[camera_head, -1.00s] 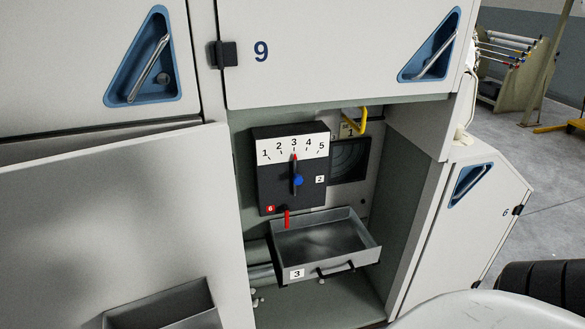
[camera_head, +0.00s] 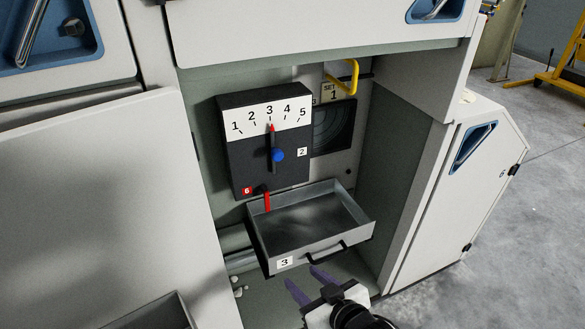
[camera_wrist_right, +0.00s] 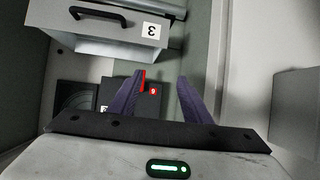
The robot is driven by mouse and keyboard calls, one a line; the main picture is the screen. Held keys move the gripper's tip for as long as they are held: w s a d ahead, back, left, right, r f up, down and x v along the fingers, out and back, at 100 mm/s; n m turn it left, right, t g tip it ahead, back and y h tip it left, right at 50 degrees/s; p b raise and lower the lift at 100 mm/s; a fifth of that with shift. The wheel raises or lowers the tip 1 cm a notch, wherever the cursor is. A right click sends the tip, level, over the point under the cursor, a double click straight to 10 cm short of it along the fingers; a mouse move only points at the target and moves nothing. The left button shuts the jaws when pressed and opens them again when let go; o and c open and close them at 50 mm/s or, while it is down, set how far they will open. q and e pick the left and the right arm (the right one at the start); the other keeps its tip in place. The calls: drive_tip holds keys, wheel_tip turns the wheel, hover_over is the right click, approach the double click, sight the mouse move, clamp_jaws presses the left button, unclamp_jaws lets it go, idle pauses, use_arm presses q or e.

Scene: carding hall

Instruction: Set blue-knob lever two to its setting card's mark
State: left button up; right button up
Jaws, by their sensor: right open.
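The blue-knob lever (camera_head: 278,155) sits on a black box (camera_head: 240,165) tagged 2, under a white scale numbered 1 to 5 (camera_head: 269,119). Its red tip points straight up at 3. A card (camera_head: 332,93) behind and right of the box reads SET 1; a yellow handle partly covers it. My right gripper (camera_head: 303,278) is open and empty, low in front of the drawer and below the lever, apart from it. In the right wrist view, my gripper's two purple fingers (camera_wrist_right: 160,88) are spread, with the dark box (camera_wrist_right: 150,104) beyond, mostly hidden. My left gripper is out of view.
An open metal drawer (camera_head: 362,226) tagged 3 juts out below the box. A red lever (camera_head: 267,201) tagged 6 hangs under the box. A yellow handle (camera_head: 352,75) sticks out above. Cabinet panels (camera_head: 90,210) flank the recess.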

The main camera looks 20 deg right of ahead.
drive_tip(key=w+d+r+t+b, duration=0.1)
drive_tip(key=w+r+t+b, duration=0.1)
drive_tip(key=w, duration=0.4)
drive_tip(key=w+d+r+t+b, duration=0.1)
drive_tip(key=w+r+b, duration=0.2)
drive_tip(key=w, duration=0.3)
drive_tip(key=m+t+h+b, duration=0.1)
drive_tip(key=t+h+b, duration=0.1)
drive_tip(key=t+b, duration=0.15)
approach(278, 158)
drive_tip(key=shift+g, duration=0.25)
drive_tip(key=w+b, duration=0.2)
drive_tip(key=w, duration=0.7)
drive_tip(key=shift+w+r+b, duration=0.15)
drive_tip(key=shift+w+b, duration=0.2)
drive_tip(key=shift+b, duration=0.05)
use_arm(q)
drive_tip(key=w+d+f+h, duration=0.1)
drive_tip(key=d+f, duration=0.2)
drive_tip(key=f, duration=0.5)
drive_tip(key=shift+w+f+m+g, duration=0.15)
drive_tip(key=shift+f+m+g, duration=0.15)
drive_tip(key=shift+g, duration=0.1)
use_arm(e)
drive_tip(key=shift+w, duration=0.6)
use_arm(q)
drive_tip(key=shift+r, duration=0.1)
use_arm(e)
clamp_jaws()
